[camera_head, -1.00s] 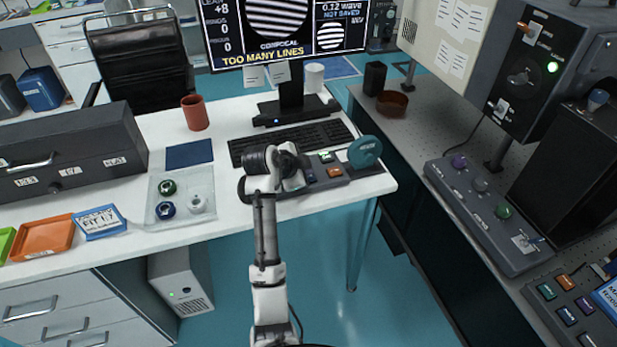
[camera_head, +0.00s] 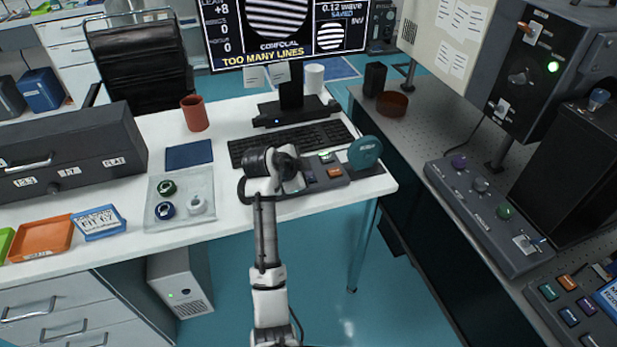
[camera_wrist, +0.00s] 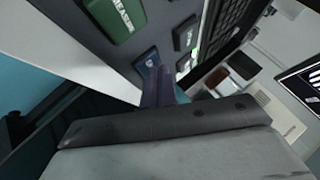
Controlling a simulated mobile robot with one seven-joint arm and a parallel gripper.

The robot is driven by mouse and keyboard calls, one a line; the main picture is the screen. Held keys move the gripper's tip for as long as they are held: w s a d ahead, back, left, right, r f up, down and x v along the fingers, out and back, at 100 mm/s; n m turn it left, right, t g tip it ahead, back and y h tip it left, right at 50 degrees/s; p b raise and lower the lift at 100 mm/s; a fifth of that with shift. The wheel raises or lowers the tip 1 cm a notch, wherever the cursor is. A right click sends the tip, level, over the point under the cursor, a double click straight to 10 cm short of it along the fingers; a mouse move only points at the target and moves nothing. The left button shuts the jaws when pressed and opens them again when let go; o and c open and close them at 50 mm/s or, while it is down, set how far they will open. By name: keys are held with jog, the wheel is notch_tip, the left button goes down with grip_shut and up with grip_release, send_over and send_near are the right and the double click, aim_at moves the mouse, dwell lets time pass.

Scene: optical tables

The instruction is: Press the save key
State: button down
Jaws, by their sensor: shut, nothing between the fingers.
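A dark key box (camera_head: 328,182) sits at the front right of the white desk, with small coloured keys. In the head view an orange key (camera_head: 334,172) shows on it, with a purple key (camera_head: 311,177) to its left. I cannot read which key is the save key. In the wrist view a green key marked MEASURE (camera_wrist: 115,17) and a blue key (camera_wrist: 148,60) show near the fingers. My gripper (camera_wrist: 165,85) is shut and empty, its tips at the box by the blue key; contact is hidden. The monitor (camera_head: 290,30) reads SAVED.
A keyboard (camera_head: 290,140) lies behind the key box, and a teal round object (camera_head: 365,152) stands at its right. A clear tray with rings (camera_head: 180,215) and a blue mat (camera_head: 189,154) lie to the left. A grey bench (camera_head: 430,130) stands at the right.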

dwell(0.3)
jog(key=shift+r+p, duration=0.6)
jog(key=shift+r, duration=0.2)
jog(key=shift+r, duration=0.1)
notch_tip(320, 180, up, 5)
jog(key=p, duration=0.3)
jog(key=shift+p, duration=0.3)
dwell(0.4)
